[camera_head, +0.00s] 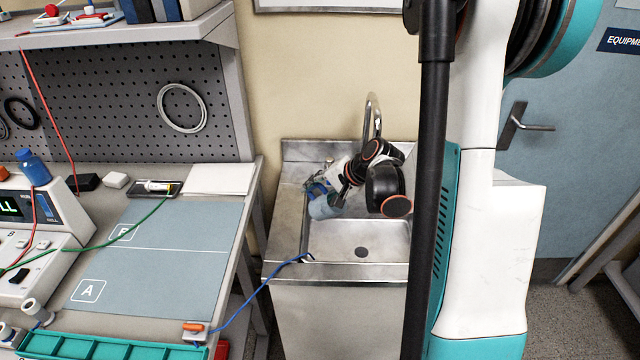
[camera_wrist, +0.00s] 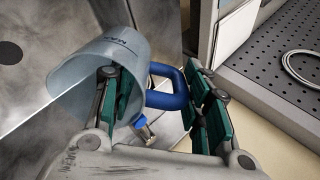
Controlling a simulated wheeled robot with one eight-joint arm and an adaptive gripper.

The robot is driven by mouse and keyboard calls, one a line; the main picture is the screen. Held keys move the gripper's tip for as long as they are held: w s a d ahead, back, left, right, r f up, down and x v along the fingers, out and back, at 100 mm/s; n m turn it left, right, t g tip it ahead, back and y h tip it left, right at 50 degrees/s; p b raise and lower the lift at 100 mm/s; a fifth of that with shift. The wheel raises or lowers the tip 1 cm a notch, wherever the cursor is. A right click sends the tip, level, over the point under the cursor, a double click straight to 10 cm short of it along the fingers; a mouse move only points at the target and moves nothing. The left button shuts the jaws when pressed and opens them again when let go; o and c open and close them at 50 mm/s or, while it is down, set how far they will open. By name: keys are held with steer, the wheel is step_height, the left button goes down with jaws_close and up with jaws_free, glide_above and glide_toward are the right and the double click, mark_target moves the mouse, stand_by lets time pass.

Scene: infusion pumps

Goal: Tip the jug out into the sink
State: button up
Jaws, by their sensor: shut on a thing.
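The jug (camera_head: 322,207) is translucent pale blue with a darker blue handle. In the head view it hangs tilted over the left part of the sink (camera_head: 330,271). My gripper (camera_head: 330,190) is shut on it. In the wrist view the jug (camera_wrist: 140,48) lies over on its side, and its blue handle (camera_wrist: 168,90) sits between the green finger pads of my gripper (camera_wrist: 160,95). One finger overlaps the jug's wall. Sink metal (camera_wrist: 50,25) lies behind the jug. I cannot tell whether liquid is in it. My wrist hides part of the basin in the head view.
A curved faucet (camera_head: 372,110) rises at the back of the sink, close to my wrist. A workbench with a blue-grey mat (camera_head: 165,265) stands at the left. A blue cable (camera_head: 250,300) runs from the bench to the sink's front edge.

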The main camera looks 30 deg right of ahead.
steer(key=g+p, duration=0.1)
steer(key=g+h+p, duration=0.1)
steer(key=p, duration=0.1)
steer(key=shift+w+a+f+g, duration=0.2)
steer(key=shift+w+f+g, duration=0.15)
steer(key=shift+w+g, duration=0.05)
steer(key=f+g+h, duration=0.1)
steer(key=f+g+b, duration=0.1)
steer(key=g, duration=0.1)
steer(key=f+g+h+b, duration=0.1)
steer(key=shift+s+d+f+g+h, duration=0.1)
steer(key=shift+s+f+g+h, duration=0.2)
steer(key=r+p, duration=0.1)
steer(key=r, duration=0.1)
steer(key=shift+s+d+r+p, duration=0.15)
steer(key=shift+s+r+p, duration=0.05)
steer(key=shift+r+p, duration=0.15)
steer(key=shift+w+r+p, duration=0.1)
steer(key=shift+r+p, duration=0.6)
steer(key=shift+r, duration=0.55)
